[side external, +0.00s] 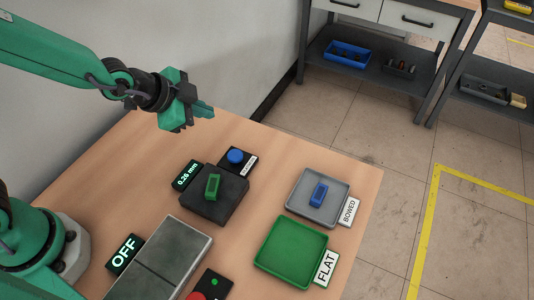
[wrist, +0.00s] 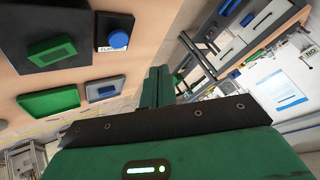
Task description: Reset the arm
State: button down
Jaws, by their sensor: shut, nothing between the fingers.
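My gripper (side external: 206,111) is in the air above the far left part of the wooden table (side external: 150,160), apart from everything on it. Its green fingers are together and hold nothing; they also show in the wrist view (wrist: 158,85). A green part (side external: 212,187) lies on a dark block (side external: 228,203) beside a display reading 0.26 mm (side external: 187,174). A blue part (side external: 318,194) lies in the grey tray (side external: 301,211) labelled BOWED. The green tray (side external: 268,262) labelled FLAT is empty.
A blue button (side external: 235,157) stands on a black box behind the dark block. A grey metal plate unit (side external: 165,258) with an OFF display (side external: 123,253) is at the front left, near a red button (side external: 196,296). A wall runs behind the table; shelves stand beyond it.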

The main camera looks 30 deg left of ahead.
jog(key=s+a+r+n+g+y, duration=0.1)
jog(key=s+a+r+n, duration=0.4)
jog(key=s+a, duration=0.3)
jog(key=s+a+r+n+g+y, duration=0.1)
jog(key=s+a+r+n+y, duration=0.1)
jog(key=s+a+r+n, duration=0.4)
jog(key=shift+s+a, duration=0.95)
jog(key=shift+a, duration=0.05)
